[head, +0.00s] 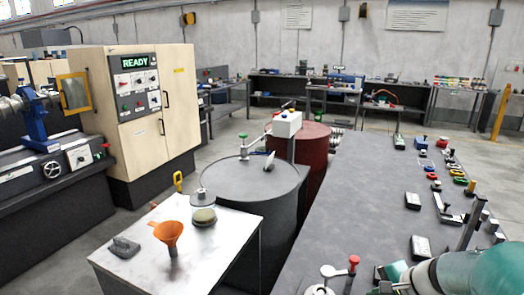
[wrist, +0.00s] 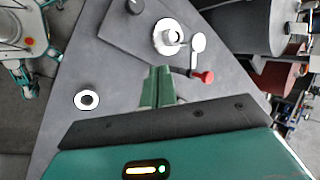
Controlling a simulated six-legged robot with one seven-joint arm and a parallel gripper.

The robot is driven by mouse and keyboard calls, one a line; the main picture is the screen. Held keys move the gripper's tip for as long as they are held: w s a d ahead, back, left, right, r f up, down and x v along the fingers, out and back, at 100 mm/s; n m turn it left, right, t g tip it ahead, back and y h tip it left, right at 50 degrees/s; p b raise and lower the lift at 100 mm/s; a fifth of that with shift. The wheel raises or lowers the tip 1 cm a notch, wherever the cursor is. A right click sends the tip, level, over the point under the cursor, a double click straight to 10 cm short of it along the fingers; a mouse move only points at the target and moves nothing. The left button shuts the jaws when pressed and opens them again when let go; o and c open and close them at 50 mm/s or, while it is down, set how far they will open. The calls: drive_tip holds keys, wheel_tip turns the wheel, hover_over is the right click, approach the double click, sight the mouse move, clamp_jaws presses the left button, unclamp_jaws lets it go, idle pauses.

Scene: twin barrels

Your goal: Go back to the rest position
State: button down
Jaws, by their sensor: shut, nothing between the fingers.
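My gripper (wrist: 157,72) shows in the wrist view with its two green fingers together and nothing between them. It is over the dark grey bench top (wrist: 100,75), just short of a round white fitting (wrist: 168,36) with a red-knobbed lever (wrist: 203,76). I cannot tell how high the fingertips are above the bench. In the head view my teal arm is at the bottom right corner, over the same bench (head: 360,190). A grey barrel (head: 245,190) and a red barrel (head: 312,150) stand left of the bench.
Small tools and parts line the bench's right side. A machine cabinet (head: 155,110) reads READY. Open floor (head: 240,130) lies behind the barrels.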

drive_tip(key=s+a+r+n+h, duration=0.2)
drive_tip(key=s+a+r+n, duration=0.3)
drive_tip(key=s+a+n, duration=0.1)
drive_tip(key=s+a+r+n+h, duration=0.2)
drive_tip(key=s+a+r+n, duration=0.4)
drive_tip(key=a+n, duration=0.2)
drive_tip(key=shift+a, duration=1.05)
drive_tip(key=shift+s+r, duration=0.1)
drive_tip(key=shift+s, duration=0.05)
